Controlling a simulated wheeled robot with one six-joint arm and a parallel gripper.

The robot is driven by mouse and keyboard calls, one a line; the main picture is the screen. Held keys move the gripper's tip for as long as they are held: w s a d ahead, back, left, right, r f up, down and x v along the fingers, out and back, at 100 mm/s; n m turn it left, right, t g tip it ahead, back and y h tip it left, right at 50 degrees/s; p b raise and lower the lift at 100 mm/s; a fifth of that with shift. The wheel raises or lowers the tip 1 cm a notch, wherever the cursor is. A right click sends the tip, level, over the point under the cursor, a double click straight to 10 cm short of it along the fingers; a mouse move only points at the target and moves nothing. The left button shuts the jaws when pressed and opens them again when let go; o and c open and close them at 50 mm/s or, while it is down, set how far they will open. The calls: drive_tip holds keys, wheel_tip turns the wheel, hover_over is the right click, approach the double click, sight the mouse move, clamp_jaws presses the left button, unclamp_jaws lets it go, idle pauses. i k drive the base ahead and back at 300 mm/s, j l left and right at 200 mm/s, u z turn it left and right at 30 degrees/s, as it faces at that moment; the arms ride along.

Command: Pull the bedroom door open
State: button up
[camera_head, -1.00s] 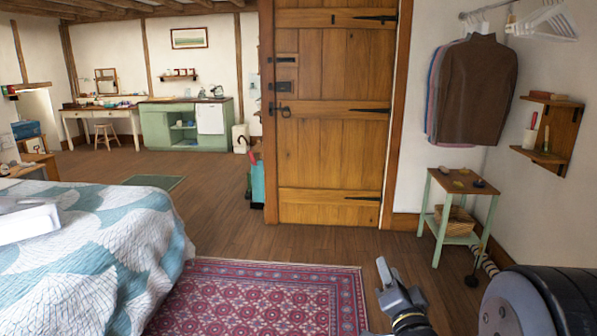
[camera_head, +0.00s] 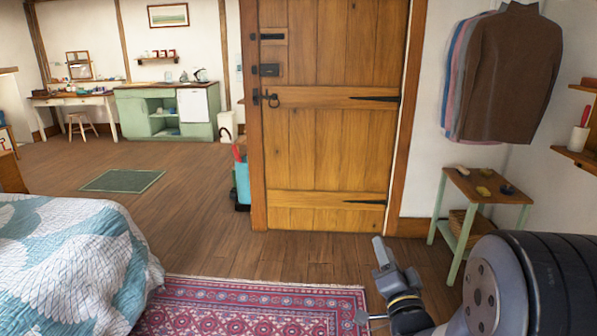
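The wooden bedroom door (camera_head: 330,150) stands ahead, shut in its frame as far as I can see. A dark ring handle (camera_head: 272,101) sits at its left edge, below a dark lock box (camera_head: 269,70). Black strap hinges (camera_head: 376,99) are on its right side. My gripper (camera_head: 380,262) is low in front of the door, to the right of the rug, well short of the door and apart from the handle. It is seen from behind and the side, and the gap between its fingers is not clear.
The patterned rug (camera_head: 250,310) and the quilted bed (camera_head: 70,260) lie at left. A small green-legged table (camera_head: 485,190) stands right of the door, below hanging clothes (camera_head: 508,75). A blue bin (camera_head: 242,183) stands left of the door frame. Bare floor (camera_head: 300,255) lies before the door.

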sight(336, 67)
drive_tip(key=i, duration=1.7)
drive_tip(key=i+u, duration=0.1)
drive_tip(key=i, duration=0.45)
drive_tip(key=i+l+u, duration=0.1)
drive_tip(key=i, duration=0.45)
drive_tip(key=i+l+u, duration=0.1)
drive_tip(key=i, duration=0.45)
drive_tip(key=i+l+u, duration=0.4)
drive_tip(key=i, duration=0.2)
drive_tip(key=i+l+u, duration=0.4)
drive_tip(key=i, duration=0.15)
